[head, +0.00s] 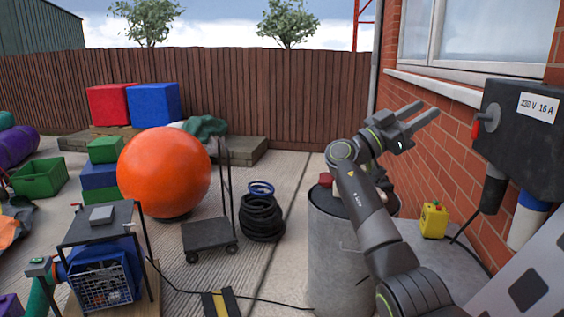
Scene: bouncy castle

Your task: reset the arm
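My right arm (362,205) rises from the lower right and bends at its elbow and wrist in front of the grey drum. My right gripper (428,110) is raised in front of the brick wall, its two fingers pointing up and to the right. The fingers are apart with nothing between them, so it is open and empty. It is left of the black power box (520,135) and appears clear of it. My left arm and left gripper are not in view.
A grey drum (335,255) stands below my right arm, with a red object on top. A yellow canister (433,220) stands by the wall. A hand cart (208,235), a coiled black hose (262,218) and an orange ball (165,172) are to the left. A cable crosses the floor.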

